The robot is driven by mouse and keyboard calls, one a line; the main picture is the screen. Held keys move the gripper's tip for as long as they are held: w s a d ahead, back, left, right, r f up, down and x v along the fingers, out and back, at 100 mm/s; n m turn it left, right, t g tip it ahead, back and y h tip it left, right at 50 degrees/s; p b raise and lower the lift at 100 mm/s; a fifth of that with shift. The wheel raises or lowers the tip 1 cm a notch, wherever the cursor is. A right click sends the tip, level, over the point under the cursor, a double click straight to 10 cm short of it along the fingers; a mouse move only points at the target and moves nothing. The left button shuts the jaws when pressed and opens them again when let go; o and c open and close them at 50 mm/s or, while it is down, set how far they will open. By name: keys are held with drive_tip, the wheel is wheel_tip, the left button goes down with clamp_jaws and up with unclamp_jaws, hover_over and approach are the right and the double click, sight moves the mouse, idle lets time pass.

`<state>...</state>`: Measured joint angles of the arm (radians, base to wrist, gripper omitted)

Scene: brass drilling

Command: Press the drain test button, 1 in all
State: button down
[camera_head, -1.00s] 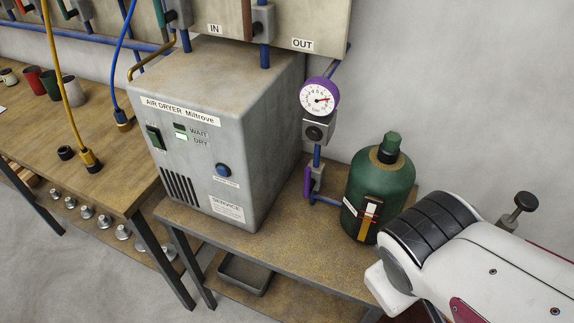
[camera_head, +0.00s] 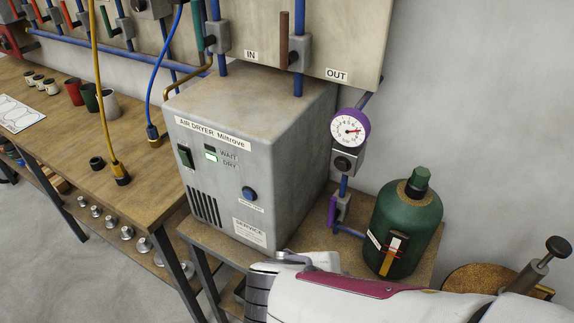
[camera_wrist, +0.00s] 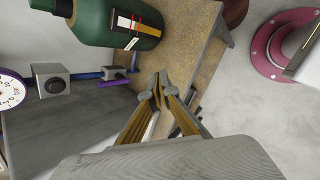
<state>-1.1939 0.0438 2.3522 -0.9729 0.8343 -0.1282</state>
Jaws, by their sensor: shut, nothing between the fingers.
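The air dryer (camera_head: 282,150) is a grey box on a worn stand. Its front carries a round blue button (camera_head: 249,194) with a small label below it, too small to read; I take it as the drain test button. In the head view my arm crosses the lower right, with its end below and right of the button, apart from it. In the wrist view my gripper (camera_wrist: 158,82) is shut with nothing between the fingers. It points over the stand's edge, beside the dark grey dryer side (camera_wrist: 65,130). The button is not visible in the wrist view.
A green tank (camera_head: 404,232) stands right of the dryer, near my arm. A purple-rimmed gauge (camera_head: 350,128) and a purple-handled valve (camera_head: 333,210) sit between them. A dark switch (camera_head: 185,156) and a lit DRY lamp (camera_head: 211,157) are on the front.

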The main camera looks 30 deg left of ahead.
sight(248, 195)
drive_tip(key=s+a+n+t+y, duration=0.1)
drive_tip(key=a+n+y, duration=0.3)
drive_tip(key=a+n, duration=0.4)
drive_tip(key=s+a+r+n+t+y, duration=0.1)
drive_tip(key=s+a+n+y, duration=0.3)
drive_tip(key=a+n, duration=0.5)
drive_tip(key=a, duration=0.7)
drive_tip(key=shift+a+r+y, duration=0.2)
drive_tip(key=shift+a+y, duration=0.1)
drive_tip(key=shift+a, duration=0.05)
drive_tip(key=shift+w, duration=0.1)
drive_tip(key=w, duration=0.8)
drive_tip(key=shift+w, duration=0.3)
drive_tip(key=shift+w, duration=0.9)
idle(2.0)
drive_tip(key=shift+s, duration=0.9)
